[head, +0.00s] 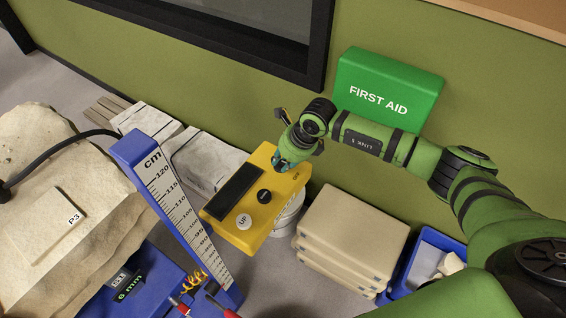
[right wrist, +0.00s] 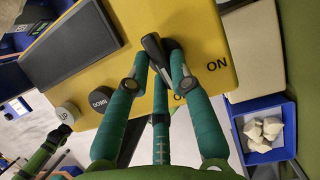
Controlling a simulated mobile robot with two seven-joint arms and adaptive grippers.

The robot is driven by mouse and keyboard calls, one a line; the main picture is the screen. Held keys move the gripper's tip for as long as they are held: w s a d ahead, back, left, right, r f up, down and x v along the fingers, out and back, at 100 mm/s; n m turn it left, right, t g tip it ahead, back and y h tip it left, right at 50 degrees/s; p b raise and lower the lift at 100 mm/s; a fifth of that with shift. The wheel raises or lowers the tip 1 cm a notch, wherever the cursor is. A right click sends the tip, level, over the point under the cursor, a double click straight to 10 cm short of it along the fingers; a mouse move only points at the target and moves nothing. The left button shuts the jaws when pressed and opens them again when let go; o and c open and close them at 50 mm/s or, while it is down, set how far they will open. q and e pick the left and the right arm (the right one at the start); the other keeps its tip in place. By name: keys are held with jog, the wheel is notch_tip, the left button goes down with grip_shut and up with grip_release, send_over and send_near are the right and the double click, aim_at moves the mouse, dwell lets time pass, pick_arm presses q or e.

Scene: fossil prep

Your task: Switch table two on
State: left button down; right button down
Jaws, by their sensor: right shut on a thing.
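A yellow control box (head: 227,222) carries a dark rectangular panel (head: 233,192), a white UP button (head: 244,221) and a black DOWN button (head: 264,196). My right gripper (head: 284,163) is at the box's far end, its fingers closed together from above. In the right wrist view, the green fingers are shut on a dark switch lever (right wrist: 154,46) on the yellow face. An ON label (right wrist: 217,65) is beside it; a second label is partly hidden by a finger. I see no table number on the box.
A blue upright cm scale (head: 175,200) stands left of the box, beside large pale rock blocks (head: 105,230). Beige stacked bags (head: 352,232) and a blue bin (head: 425,262) are at right. A green FIRST AID box (head: 385,85) hangs on the wall behind.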

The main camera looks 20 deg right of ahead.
jog(key=n+g+b, duration=0.1)
jog(key=n+b, duration=0.1)
jog(key=b, duration=0.2)
jog(key=n+g+y+b, duration=0.1)
jog(key=n+b, duration=0.2)
jog(key=b, duration=0.2)
jog(key=n+b, duration=0.3)
jog(key=b, duration=0.1)
jog(key=shift+w+d+f+g+y+b, duration=0.25)
jog(key=shift+w+d+g+y+b, duration=0.05)
jog(key=shift+w+g+b, duration=0.1)
jog(key=shift+r+n+g+b, duration=0.25)
jog(key=shift+n+g+b, duration=0.25)
jog(key=shift+n+b, duration=0.95)
jog(key=c, duration=1.1)
grip_release()
jog(key=shift+d, duration=0.1)
jog(key=v, duration=1.2)
